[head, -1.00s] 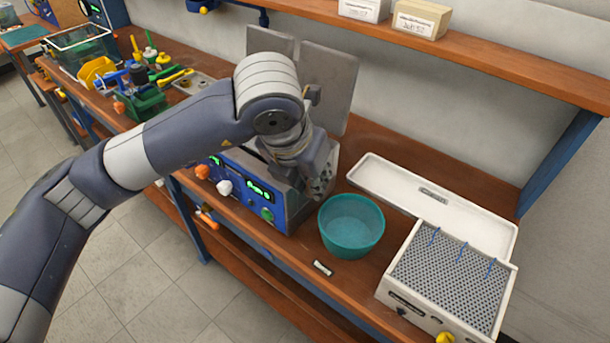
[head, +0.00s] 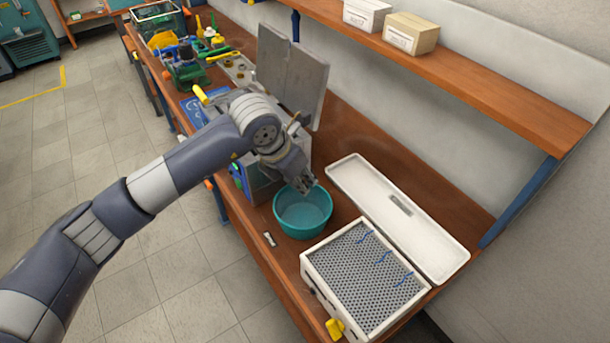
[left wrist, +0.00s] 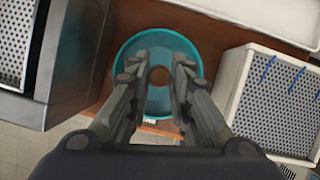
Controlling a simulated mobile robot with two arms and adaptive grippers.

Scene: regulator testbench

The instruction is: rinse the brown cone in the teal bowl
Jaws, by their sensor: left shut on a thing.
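The teal bowl (head: 303,224) stands on the wooden bench, next to the grey and blue machine. My left gripper (head: 308,186) is over the back part of the bowl in the head view. In the left wrist view the fingers of my left gripper (left wrist: 159,84) point down into the bowl (left wrist: 128,50). They are shut on the brown cone (left wrist: 159,75), which shows as a small brown round shape between the fingertips. In the head view the cone cannot be made out. Whether it touches the bowl cannot be told. My right gripper is in neither view.
A white box with a perforated top (head: 362,278) stands close in front of the bowl, with a long white tray (head: 440,262) behind it. The grey and blue machine (head: 262,180) with raised lid (head: 300,82) is left of the bowl. A small white piece (head: 269,239) lies near the bench edge.

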